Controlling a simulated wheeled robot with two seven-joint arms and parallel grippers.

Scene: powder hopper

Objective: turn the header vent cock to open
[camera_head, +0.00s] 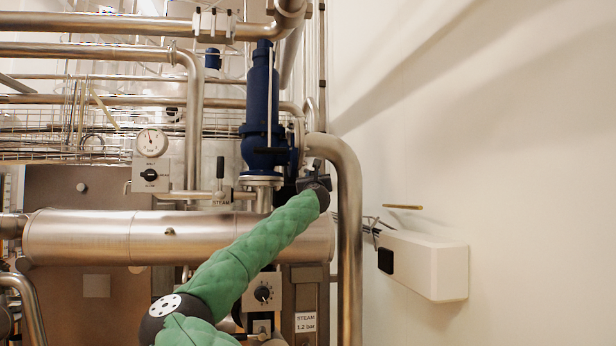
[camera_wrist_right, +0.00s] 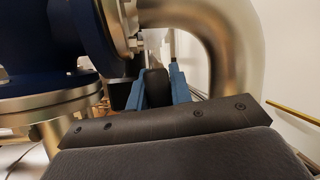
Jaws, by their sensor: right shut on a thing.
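My right gripper (camera_head: 316,166) is up beside the blue valve body, near the bend of the large steel pipe. In the right wrist view its two blue fingers (camera_wrist_right: 158,90) are shut on a black handle (camera_wrist_right: 157,86), which appears to be the header vent cock's. The handle stands roughly upright between the fingers. The rest of the cock is mostly hidden behind the fingers and the gripper body, so its setting cannot be read. My left gripper is not in view.
The blue valve (camera_head: 260,110) stands just left of the gripper and the bent steel pipe (camera_head: 350,220) just right. A steel cylinder (camera_head: 110,237) lies behind my green right arm. A black-handled lever (camera_head: 220,168) and a gauge (camera_head: 151,142) are further left. A white box (camera_head: 435,266) is on the right wall.

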